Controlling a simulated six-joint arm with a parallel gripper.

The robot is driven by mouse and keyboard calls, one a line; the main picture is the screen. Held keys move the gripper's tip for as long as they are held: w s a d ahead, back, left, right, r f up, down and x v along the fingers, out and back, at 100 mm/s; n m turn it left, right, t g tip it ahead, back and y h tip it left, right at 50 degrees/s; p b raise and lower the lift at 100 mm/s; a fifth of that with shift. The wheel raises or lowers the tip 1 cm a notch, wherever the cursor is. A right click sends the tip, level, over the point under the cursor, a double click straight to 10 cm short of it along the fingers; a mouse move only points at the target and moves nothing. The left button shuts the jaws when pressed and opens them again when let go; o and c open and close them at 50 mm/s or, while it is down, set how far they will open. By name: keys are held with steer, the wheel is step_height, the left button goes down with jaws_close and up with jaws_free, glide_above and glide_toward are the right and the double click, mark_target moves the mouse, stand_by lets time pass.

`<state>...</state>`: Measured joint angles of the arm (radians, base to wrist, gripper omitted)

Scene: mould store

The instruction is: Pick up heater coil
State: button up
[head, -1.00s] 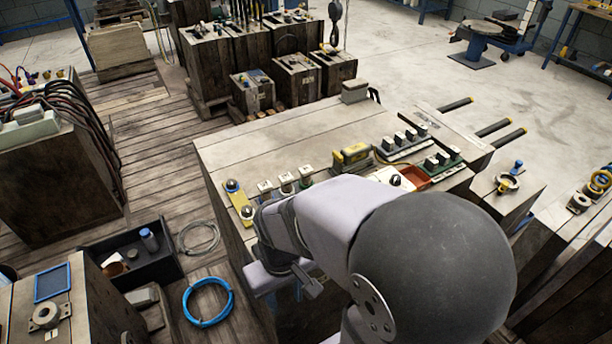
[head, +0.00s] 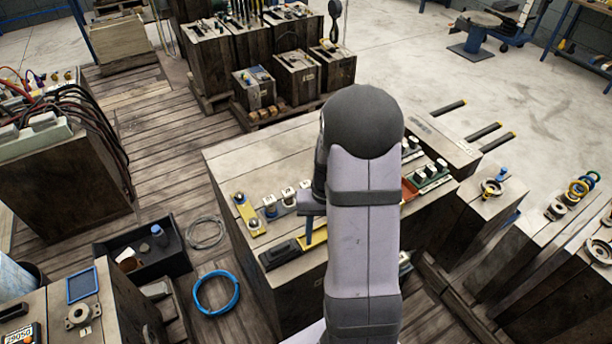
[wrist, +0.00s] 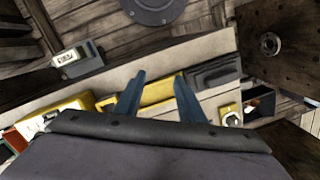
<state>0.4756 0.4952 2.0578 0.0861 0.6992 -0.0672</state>
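I cannot tell for sure which thing is the heater coil. My gripper (wrist: 158,98) is open in the wrist view, its two blue fingers apart with nothing seen held. In the head view, one blue fingertip (head: 309,232) shows beside my arm, above the bench's front edge. A yellow bar (wrist: 157,91) lies beyond and between the fingers in the wrist view. A dark stepped block (wrist: 214,71) lies beside it; it also shows in the head view (head: 279,256). My arm hides the middle of the bench.
The wooden bench (head: 238,157) carries a yellow plate with knobs (head: 247,214) and a red tray (head: 408,189). A blue hose loop (head: 216,310) and a grey cable loop (head: 206,246) lie on the floor. Coloured rings (head: 579,189) stand at the right.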

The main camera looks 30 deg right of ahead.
mark_target(306, 184)
steer(key=w+d, duration=0.1)
steer(key=w, duration=0.2)
steer(key=w+d+r+t, duration=0.1)
steer(key=w, duration=0.2)
steer(key=w+d+r+n+t, duration=0.1)
steer(key=w+d, duration=0.1)
steer(key=w, duration=0.1)
steer(key=shift+w+h, duration=0.1)
steer(key=shift+h, duration=0.2)
steer(key=shift+w+d+r+n+t, duration=1.05)
steer(key=shift+w+r+n, duration=1)
steer(key=shift+w, duration=0.85)
steer(key=shift+h, duration=0.3)
steer(key=shift+p+x, duration=0.95)
steer(key=shift+x, duration=2.85)
steer(key=shift+w+a, duration=0.1)
steer(key=shift+a, duration=0.05)
steer(key=shift+c, duration=0.6)
steer(key=c, duration=0.8)
